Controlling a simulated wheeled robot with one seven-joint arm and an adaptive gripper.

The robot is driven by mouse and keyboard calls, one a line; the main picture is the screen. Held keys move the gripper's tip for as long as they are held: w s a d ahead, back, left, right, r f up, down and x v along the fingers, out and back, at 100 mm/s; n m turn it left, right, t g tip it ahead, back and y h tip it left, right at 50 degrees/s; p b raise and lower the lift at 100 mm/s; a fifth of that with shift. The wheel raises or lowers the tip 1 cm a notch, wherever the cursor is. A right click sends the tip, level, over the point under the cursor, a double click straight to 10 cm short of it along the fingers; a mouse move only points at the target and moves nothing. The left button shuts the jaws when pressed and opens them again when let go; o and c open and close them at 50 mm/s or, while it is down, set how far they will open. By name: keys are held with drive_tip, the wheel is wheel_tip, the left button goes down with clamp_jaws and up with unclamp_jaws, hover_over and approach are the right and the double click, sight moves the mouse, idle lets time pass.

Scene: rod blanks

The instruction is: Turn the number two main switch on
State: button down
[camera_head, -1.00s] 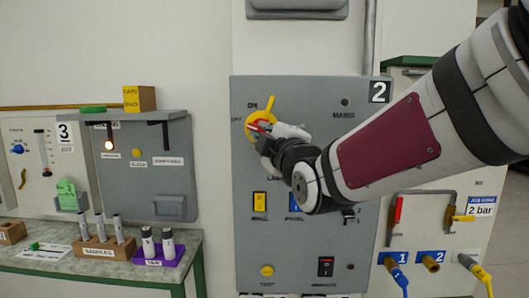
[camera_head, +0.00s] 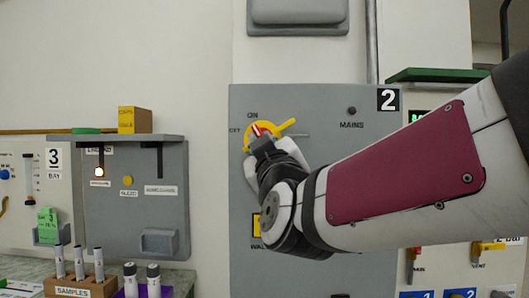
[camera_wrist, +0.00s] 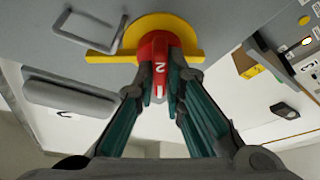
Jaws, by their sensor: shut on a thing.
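The number two main switch is on the grey panel (camera_head: 330,160) marked 2. Its red handle (camera_head: 257,130) sits on a yellow plate (camera_head: 288,123), between the OFF label at left and the ON label above. The handle slants up and slightly left; whether it fully lines up with ON is hard to tell. My gripper (camera_head: 263,142) is shut on the handle from below. In the wrist view both fingers (camera_wrist: 160,85) hold the red handle (camera_wrist: 159,45), marked 2, with the yellow plate (camera_wrist: 165,22) behind it. The MAINS lamp (camera_head: 351,110) looks dark.
My arm covers the panel's lower right. A yellow switch (camera_head: 257,224) shows below my gripper. At left stand a grey bay panel (camera_head: 135,200) with a lit lamp, a yellow box (camera_head: 134,120) on top, and a samples rack (camera_head: 75,287). A grey housing (camera_head: 297,15) is above.

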drive_tip(key=shift+f, duration=0.2)
idle(0.3)
drive_tip(key=c, duration=1.7)
unclamp_jaws()
drive_tip(key=shift+r, duration=0.1)
drive_tip(key=shift+o, duration=0.2)
drive_tip(key=shift+s, duration=0.1)
drive_tip(key=v, duration=1.1)
drive_tip(key=shift+s+f, duration=0.25)
drive_tip(key=shift+s, duration=0.1)
